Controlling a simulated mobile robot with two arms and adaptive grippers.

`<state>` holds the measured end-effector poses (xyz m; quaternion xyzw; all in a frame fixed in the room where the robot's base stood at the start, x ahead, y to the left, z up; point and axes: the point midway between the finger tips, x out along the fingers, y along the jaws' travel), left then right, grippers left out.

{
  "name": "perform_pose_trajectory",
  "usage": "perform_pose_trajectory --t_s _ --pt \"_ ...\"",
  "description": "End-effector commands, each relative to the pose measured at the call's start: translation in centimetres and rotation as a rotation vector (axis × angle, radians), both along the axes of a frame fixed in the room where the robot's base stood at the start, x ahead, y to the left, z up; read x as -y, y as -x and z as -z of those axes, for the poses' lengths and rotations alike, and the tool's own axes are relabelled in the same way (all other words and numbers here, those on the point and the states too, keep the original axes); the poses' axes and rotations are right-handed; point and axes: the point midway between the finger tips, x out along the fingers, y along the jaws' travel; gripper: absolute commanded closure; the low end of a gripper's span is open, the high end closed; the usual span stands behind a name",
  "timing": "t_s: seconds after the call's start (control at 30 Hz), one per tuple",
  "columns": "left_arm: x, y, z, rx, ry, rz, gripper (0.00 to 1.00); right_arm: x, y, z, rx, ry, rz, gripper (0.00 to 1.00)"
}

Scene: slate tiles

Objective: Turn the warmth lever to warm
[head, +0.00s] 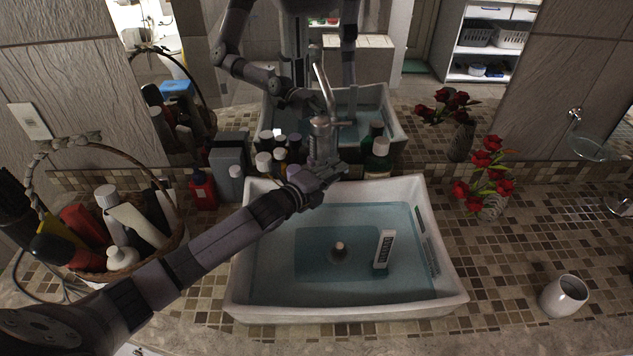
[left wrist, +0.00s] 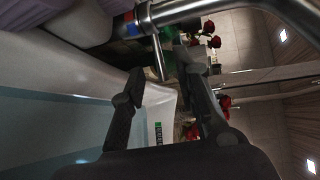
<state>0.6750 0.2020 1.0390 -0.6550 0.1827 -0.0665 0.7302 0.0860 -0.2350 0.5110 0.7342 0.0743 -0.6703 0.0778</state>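The silver faucet (head: 321,138) stands at the back edge of the white sink. In the left wrist view its metal pipe (left wrist: 205,9) crosses the top, with a red and blue mark (left wrist: 130,23) on it. A thin metal lever (left wrist: 158,57) sticks out from beside that mark. My left gripper (head: 330,174) is at the faucet's base. In the left wrist view the left gripper (left wrist: 160,68) is open, with its fingertips on either side of the lever; contact cannot be told. In the head view the gripper and faucet overlap, and the lever is hard to make out.
The sink (head: 345,312) holds water and a small white labelled block (head: 383,249). A wicker basket (head: 172,245) of bottles stands at left. More bottles flank the faucet. Red roses (head: 487,172) and a white cup (head: 564,296) are at right. A mirror behind reflects the scene.

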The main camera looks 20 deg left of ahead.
Motion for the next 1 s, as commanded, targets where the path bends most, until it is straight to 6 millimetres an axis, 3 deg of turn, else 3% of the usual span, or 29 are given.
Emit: perform_pose_trajectory --t_s 0.2,0.4,1.0 --pt "-1.5 4.3 -0.7 -0.003 -0.002 0.001 0.71 0.1 0.0 0.0 0.000 0.001 0.000 0.60" --pt "-2.4 6.6 -1.2 -0.001 0.000 0.000 0.71 0.1 -0.1 0.0 0.000 0.001 0.000 0.60" --pt "-2.6 7.3 -1.5 0.000 0.000 0.000 0.71 0.1 -0.1 0.0 0.000 0.001 0.001 0.60"
